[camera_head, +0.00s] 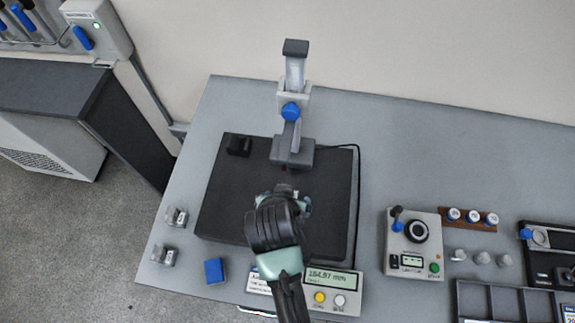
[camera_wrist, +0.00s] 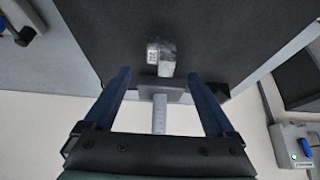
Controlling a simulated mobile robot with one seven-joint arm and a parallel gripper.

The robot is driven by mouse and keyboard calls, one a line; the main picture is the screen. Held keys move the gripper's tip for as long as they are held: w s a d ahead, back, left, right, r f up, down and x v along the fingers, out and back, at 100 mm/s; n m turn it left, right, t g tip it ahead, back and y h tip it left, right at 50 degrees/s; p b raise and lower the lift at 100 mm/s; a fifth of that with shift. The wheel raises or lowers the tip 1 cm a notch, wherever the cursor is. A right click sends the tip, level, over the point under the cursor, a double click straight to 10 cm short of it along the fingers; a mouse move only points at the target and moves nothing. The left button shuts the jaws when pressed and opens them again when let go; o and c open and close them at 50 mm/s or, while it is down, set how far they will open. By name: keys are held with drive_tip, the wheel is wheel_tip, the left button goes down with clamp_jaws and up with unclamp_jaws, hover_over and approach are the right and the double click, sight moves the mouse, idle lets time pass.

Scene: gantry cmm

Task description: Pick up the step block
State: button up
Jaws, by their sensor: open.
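A small grey metal block with a printed label, which looks like the step block (camera_wrist: 161,52), shows in the wrist view on the black plate (camera_wrist: 225,35). It lies in front of the foot of the gauge column. My gripper (camera_wrist: 159,76) is open and empty, with its two blue fingers spread to the left and right of the block's line. The block shows just past the fingertips, and I cannot tell its height gap from them. In the head view my gripper (camera_head: 284,197) is over the middle of the black plate (camera_head: 225,205) and hides most of what lies beneath.
The gauge column (camera_head: 292,110) stands at the plate's back. A small black block (camera_head: 238,146) sits at the plate's back left. Two silver pieces (camera_head: 176,216) (camera_head: 163,255) and a blue block (camera_head: 214,271) lie left. A control box (camera_head: 413,245) stands right.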

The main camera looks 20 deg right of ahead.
drive_tip(key=shift+p+x, duration=0.55)
drive_tip(key=shift+x, duration=2.55)
drive_tip(key=shift+r, duration=0.1)
drive_tip(key=shift+w, duration=0.1)
clamp_jaws()
